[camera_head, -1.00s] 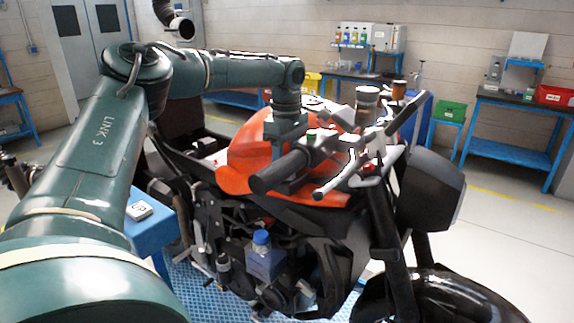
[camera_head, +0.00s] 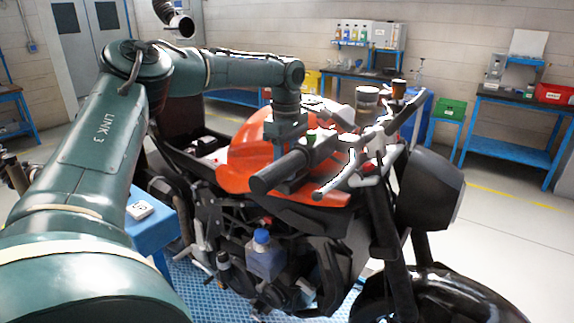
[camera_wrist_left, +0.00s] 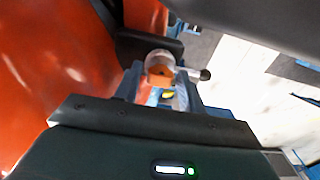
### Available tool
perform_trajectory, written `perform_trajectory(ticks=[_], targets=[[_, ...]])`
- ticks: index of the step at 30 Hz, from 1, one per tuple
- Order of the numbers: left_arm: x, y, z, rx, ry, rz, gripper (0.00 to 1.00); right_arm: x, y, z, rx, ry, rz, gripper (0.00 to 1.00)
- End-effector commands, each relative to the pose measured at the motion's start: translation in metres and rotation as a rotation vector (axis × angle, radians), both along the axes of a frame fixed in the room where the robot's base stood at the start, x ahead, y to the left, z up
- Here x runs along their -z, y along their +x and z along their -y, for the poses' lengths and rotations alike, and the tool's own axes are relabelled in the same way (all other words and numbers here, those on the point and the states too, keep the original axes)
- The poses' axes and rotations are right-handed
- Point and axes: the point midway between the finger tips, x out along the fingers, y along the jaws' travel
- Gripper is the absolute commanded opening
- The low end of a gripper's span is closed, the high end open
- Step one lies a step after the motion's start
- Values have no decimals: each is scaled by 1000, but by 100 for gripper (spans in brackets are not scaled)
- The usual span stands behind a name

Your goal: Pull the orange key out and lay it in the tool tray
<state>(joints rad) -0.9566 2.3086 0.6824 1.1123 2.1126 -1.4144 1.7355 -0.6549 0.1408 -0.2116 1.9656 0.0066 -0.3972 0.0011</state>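My left arm reaches over the orange fuel tank (camera_head: 245,165) of a motorcycle. My left gripper (camera_head: 290,150) points down behind the black handlebar grip (camera_head: 278,172), which hides its fingertips in the head view. In the left wrist view, an orange piece that looks like the key (camera_wrist_left: 161,74) shows in a round silver part, beyond the gripper housing and between pale blue-grey parts. Whether the fingers touch or hold it is unclear. My right gripper is not in view. I cannot make out a tool tray for certain.
A blue table (camera_head: 150,225) with a small white item (camera_head: 140,209) stands left of the motorcycle. Handlebars, levers and a dark headlight (camera_head: 428,188) crowd the space around the gripper. Blue benches (camera_head: 515,125) with a red bin (camera_head: 555,93) stand at the back right. The right-hand floor is clear.

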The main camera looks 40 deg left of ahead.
Motion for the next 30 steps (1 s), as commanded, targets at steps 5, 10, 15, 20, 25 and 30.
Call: perform_trajectory(ticks=[5,10,15,20,25,30], targets=[[0,0,0,0,0,0,25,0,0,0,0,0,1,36],[0,0,0,0,0,0,11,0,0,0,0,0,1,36],[0,0,0,0,0,0,0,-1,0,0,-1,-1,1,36],[0,0,0,0,0,1,0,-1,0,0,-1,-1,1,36],[-5,1,0,0,0,2,0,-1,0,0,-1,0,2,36],[-12,1,0,1,0,2,0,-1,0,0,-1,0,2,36]])
